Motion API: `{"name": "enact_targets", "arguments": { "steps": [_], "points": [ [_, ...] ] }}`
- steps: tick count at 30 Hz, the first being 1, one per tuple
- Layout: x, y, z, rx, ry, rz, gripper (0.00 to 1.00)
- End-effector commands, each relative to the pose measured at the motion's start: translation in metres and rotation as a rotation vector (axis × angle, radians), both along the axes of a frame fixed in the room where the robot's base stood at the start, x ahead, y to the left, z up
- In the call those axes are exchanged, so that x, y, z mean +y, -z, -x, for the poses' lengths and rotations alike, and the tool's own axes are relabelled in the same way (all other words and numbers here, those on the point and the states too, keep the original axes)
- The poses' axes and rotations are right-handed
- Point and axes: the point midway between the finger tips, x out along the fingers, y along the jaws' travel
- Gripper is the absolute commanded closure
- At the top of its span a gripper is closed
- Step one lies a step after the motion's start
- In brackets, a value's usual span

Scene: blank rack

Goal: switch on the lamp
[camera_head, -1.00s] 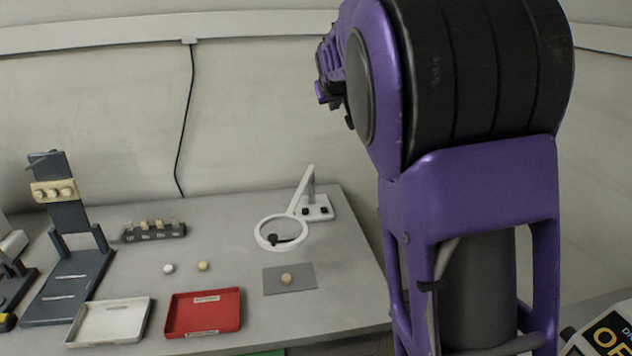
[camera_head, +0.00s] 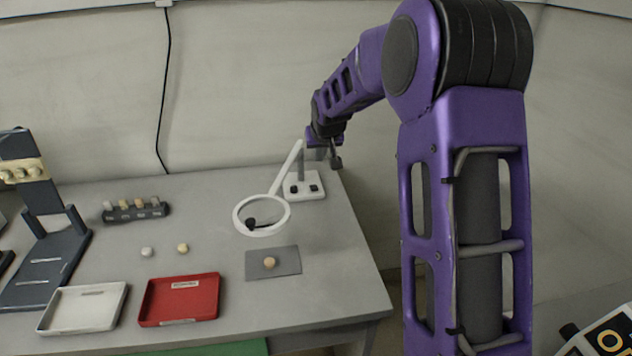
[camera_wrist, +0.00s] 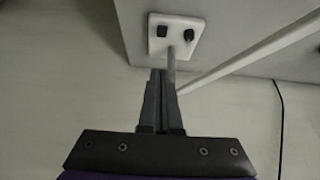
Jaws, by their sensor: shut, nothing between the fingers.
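The white lamp has a ring head (camera_head: 262,232), a slanted arm and a white base (camera_head: 303,187) at the back right of the table. Two dark controls sit on the base. In the wrist view the lamp base (camera_wrist: 176,58) is ahead of my fingers, with a squarish dark switch (camera_wrist: 162,31) on the left and a dark knob (camera_wrist: 189,35) on the right. My gripper (camera_head: 336,162) is above and to the right of the base, apart from it. In the wrist view its fingers (camera_wrist: 162,75) are shut and empty, pointing toward the base.
A red tray (camera_head: 180,318), a white tray (camera_head: 84,329) and a grey mat (camera_head: 286,262) with a small round piece lie on the table (camera_head: 335,290). A dark rack (camera_head: 136,214) and a tall dark stand (camera_head: 48,195) are at left. The lamp's post (camera_wrist: 255,52) slants close beside my fingers.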

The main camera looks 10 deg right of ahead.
Motion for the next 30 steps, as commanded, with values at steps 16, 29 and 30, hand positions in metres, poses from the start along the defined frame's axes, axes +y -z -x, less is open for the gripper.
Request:
{"name": "enact_targets", "arguments": {
  "steps": [16,29,30],
  "points": [
    [0.001,0.064,-0.044,0.002,-0.001,0.001,1.00],
    [0.000,0.117,-0.053,0.000,-0.002,0.000,1.00],
    [0.001,0.119,-0.053,-0.001,-0.002,0.000,1.00]
  ]
}}
